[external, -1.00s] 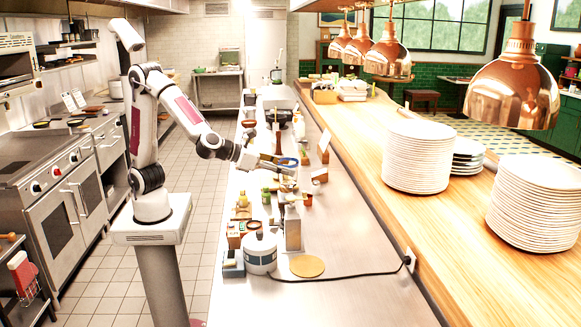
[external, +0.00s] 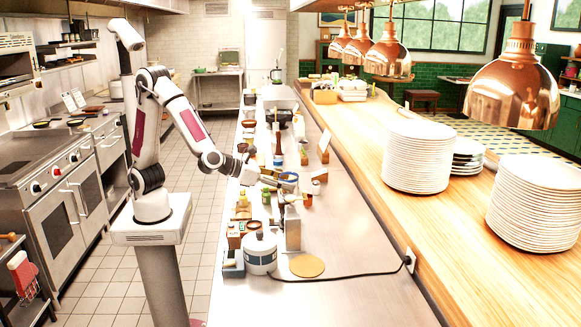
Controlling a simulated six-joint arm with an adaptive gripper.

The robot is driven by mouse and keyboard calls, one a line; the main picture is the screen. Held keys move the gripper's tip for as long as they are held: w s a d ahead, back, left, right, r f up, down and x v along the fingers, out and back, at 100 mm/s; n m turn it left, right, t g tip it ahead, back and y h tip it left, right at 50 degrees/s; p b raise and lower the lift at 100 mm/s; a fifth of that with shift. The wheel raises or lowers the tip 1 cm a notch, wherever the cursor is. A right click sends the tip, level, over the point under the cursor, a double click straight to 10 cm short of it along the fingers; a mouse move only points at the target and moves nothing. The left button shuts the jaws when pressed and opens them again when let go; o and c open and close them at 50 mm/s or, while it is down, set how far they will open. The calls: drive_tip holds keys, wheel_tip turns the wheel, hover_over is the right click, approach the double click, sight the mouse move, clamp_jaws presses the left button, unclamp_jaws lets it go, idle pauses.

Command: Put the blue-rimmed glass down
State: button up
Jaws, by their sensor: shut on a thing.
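The blue-rimmed glass (external: 289,179) is small in the external view, over the steel counter near its middle. My gripper (external: 281,183) reaches in from the left and is shut on the glass. The glass is low, close to the counter top and the small items there. I cannot tell whether its base touches the counter. Its lower part is partly hidden by my gripper and nearby items.
A round tan board (external: 307,266) lies beside a black cord. The steel counter (external: 345,235) is clear to the right.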

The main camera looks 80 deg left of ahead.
sight(284, 195)
drive_tip(key=shift+f, duration=2.65)
drive_tip(key=shift+f, duration=1.85)
drive_tip(key=shift+f, duration=0.15)
drive_tip(key=o, duration=1.1)
